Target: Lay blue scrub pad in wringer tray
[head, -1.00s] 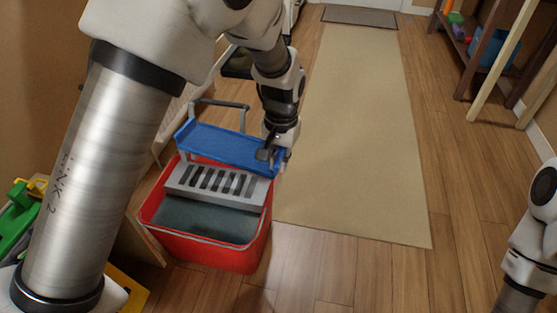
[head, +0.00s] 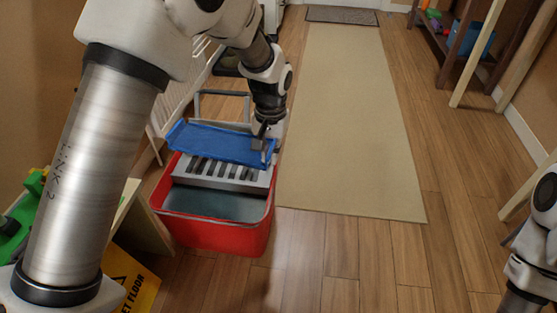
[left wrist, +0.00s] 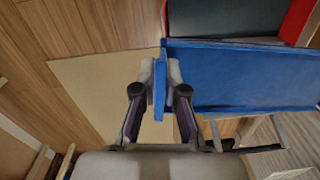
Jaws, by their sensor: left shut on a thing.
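The blue scrub pad (head: 215,143) is a wide, flat blue piece with raised edges, shaped like a shallow tray. My left gripper (head: 262,143) is shut on its right end; the left wrist view shows the fingers (left wrist: 160,85) on either side of that raised end, with the pad's flat face (left wrist: 240,78) stretching right. The grey slotted wringer tray (head: 256,183) sits across the red bucket (head: 215,233). The pad is over and behind the slots, hiding the tray's rear part; I cannot tell whether they touch. My right gripper is not in view.
A grey handle frame (head: 222,93) stands behind the pad. A yellow wet-floor sign (head: 138,283) and green things (head: 18,225) are at lower left. A beige runner (head: 345,130) covers the floor to the right; a wooden shelf (head: 462,50) stands at upper right.

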